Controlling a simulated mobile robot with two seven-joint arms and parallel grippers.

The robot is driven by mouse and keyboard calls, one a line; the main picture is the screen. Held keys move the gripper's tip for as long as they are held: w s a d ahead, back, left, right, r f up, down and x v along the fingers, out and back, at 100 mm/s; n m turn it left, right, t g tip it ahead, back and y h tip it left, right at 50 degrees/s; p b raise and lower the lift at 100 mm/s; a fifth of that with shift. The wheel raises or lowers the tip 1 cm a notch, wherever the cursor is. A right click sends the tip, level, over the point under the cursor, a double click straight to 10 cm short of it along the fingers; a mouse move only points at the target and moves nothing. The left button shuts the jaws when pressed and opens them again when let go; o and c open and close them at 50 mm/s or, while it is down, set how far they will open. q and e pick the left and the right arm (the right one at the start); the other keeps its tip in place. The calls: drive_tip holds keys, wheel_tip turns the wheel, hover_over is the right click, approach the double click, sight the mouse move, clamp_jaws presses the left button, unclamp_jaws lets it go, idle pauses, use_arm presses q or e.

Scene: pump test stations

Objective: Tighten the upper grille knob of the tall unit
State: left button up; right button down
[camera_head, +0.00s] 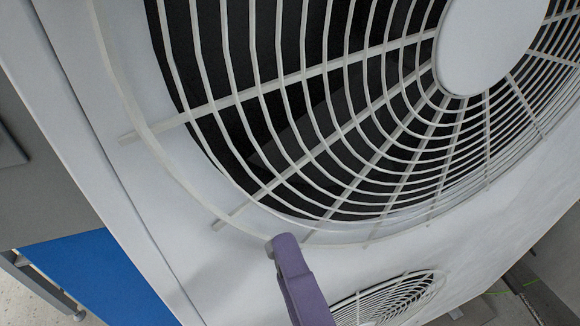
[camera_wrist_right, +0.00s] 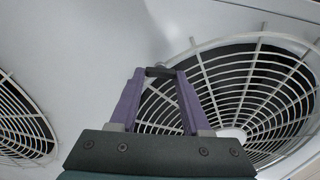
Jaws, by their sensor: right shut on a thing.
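The tall unit (camera_head: 240,290) is a white cabinet filling most of the head view, seen tilted. Its upper round wire grille (camera_head: 300,140) covers a dark fan opening and has a pale centre disc. My right gripper (camera_head: 284,242), with purple fingers, reaches up from below to the grille's lower rim. In the right wrist view both fingertips stand on either side of a small dark knob (camera_wrist_right: 161,72) at the rim of the right-hand grille (camera_wrist_right: 235,90), and the gripper is shut on it. In the head view the fingers hide most of the knob. My left gripper is not in view.
A lower, smaller-looking grille (camera_head: 395,298) sits below the upper one on the same face. A blue panel (camera_head: 95,275) and grey surfaces lie left of the unit. Open floor shows at the lower left corner.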

drive_tip(key=shift+c, duration=1.8)
unclamp_jaws()
drive_tip(key=b+v, duration=0.1)
drive_tip(key=v, duration=0.9)
